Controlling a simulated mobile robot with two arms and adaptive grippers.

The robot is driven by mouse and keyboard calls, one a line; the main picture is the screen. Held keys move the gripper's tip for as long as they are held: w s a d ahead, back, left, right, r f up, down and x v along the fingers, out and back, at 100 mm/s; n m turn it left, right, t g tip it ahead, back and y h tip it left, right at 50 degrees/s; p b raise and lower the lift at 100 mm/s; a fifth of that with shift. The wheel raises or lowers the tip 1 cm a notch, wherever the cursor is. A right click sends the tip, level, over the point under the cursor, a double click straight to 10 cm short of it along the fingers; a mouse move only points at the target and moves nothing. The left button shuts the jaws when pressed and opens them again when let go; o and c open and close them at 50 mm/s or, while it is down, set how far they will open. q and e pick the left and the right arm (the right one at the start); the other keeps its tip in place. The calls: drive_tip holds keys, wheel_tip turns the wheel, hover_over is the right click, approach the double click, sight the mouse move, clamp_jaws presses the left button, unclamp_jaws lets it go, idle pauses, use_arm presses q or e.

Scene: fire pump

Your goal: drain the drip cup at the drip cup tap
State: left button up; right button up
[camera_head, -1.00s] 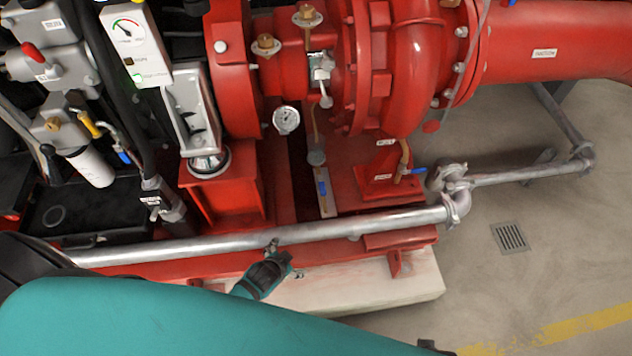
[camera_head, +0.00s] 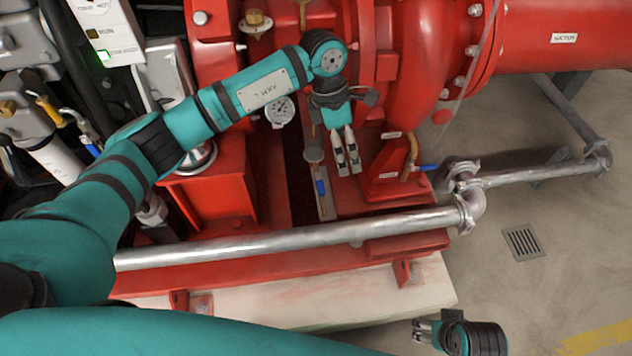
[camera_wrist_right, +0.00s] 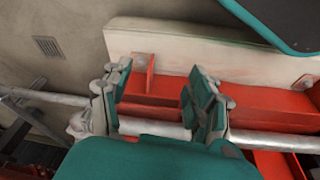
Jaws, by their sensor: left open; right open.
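A small grey cup (camera_head: 314,155) sits on a thin pipe between the red pump parts in the head view. Below it is a tap with a blue handle (camera_head: 320,188), on a pale upright strip. I cannot read a label on either. My left gripper (camera_head: 346,152) is open and empty, pointing down just right of the cup and above the blue handle. From this view I cannot tell whether it touches anything. My right gripper (camera_head: 420,331) is open and empty at the bottom of the head view. Its spread fingers show in the right wrist view (camera_wrist_right: 155,105).
A silver pipe (camera_head: 290,245) runs across the front of the red base, above a pale plinth (camera_head: 340,300). Another blue-handled tap (camera_head: 428,167) stands by the red pedestal at right. A gauge (camera_head: 280,111) is left of my left gripper. Open floor with a drain grate (camera_head: 523,242) lies right.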

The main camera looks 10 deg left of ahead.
use_arm(q)
drive_tip(key=w+a+r+y, duration=0.2)
drive_tip(key=a+y, duration=0.1)
drive_tip(key=a, duration=0.2)
drive_tip(key=b, duration=0.2)
hover_over(320, 183)
drive_tip(key=shift+t, duration=0.3)
wheel_tip(320, 183, down, 12)
drive_tip(key=shift+f, duration=0.1)
wheel_tip(320, 183, down, 4)
drive_tip(key=shift+f+b, duration=0.1)
drive_tip(key=shift+b, duration=0.35)
drive_tip(key=shift+f, duration=0.6)
use_arm(e)
drive_tip(key=shift+v, duration=2.95)
use_arm(q)
drive_tip(key=shift+c, duration=0.2)
use_arm(e)
drive_tip(key=shift+d, duration=0.1)
use_arm(q)
drive_tip(key=c, duration=1.2)
